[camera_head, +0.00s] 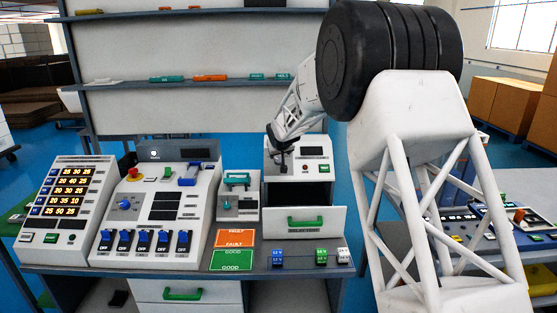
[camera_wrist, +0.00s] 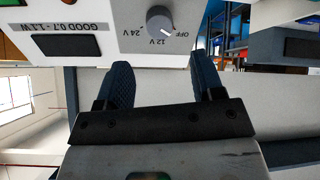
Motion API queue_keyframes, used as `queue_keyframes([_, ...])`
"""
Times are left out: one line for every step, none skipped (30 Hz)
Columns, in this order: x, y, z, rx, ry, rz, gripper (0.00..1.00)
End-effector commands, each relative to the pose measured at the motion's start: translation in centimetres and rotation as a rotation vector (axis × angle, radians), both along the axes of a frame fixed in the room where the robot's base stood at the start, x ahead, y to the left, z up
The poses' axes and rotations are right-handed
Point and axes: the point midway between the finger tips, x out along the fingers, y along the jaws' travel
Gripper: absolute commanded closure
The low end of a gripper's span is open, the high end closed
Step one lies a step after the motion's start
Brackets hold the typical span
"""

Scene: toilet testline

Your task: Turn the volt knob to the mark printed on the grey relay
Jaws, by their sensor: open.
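The volt knob (camera_wrist: 160,18) is a round grey dial on a pale panel in the wrist view, with OFF, 12 V and 24 V printed around it. Its white pointer line slants to the lower right, near OFF. My gripper (camera_wrist: 162,62) is open and empty; its two dark fingers stand apart with the knob just beyond their tips, not between them. In the head view my gripper (camera_head: 278,146) is at the left of the tester box (camera_head: 325,171) and seems to hide the knob. A grey-white relay (camera_head: 343,256) stands at the bench's front right; its print is too small to read.
A drawer with a green handle (camera_head: 305,222) sits below the tester. A switch console (camera_head: 160,215) stands left.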

Motion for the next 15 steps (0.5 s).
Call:
queue_keyframes([0.0, 0.0, 0.0, 0.000, 0.000, 0.000, 0.38])
queue_keyframes([0.0, 0.0, 0.0, 0.000, 0.000, 0.000, 0.38])
queue_keyframes([0.0, 0.0, 0.0, 0.000, 0.000, 0.000, 0.38])
queue_keyframes([0.0, 0.0, 0.0, 0.000, 0.001, 0.000, 0.38])
queue_keyframes([0.0, 0.0, 0.0, 0.000, 0.001, 0.000, 0.38])
queue_keyframes([0.0, 0.0, -0.1, 0.000, 0.001, 0.000, 0.38])
queue_keyframes([0.1, 0.0, -0.1, 0.000, 0.001, 0.000, 0.38])
queue_keyframes([0.1, 0.0, -0.2, 0.000, 0.001, 0.000, 0.38])
queue_keyframes([0.2, 0.0, -0.3, 0.000, 0.001, 0.000, 0.38])
queue_keyframes([0.3, 0.0, -0.3, 0.000, 0.001, 0.000, 0.38])
queue_keyframes([0.4, 0.0, -0.4, 0.000, 0.001, 0.000, 0.38])
queue_keyframes([0.5, 0.0, -0.6, 0.000, 0.002, 0.000, 0.38])
queue_keyframes([0.6, 0.0, -0.7, 0.000, 0.002, 0.000, 0.38])
queue_keyframes([0.8, 0.0, -0.8, 0.000, 0.002, 0.000, 0.38])
queue_keyframes([1.0, 0.0, -1.0, 0.000, 0.002, 0.000, 0.38])
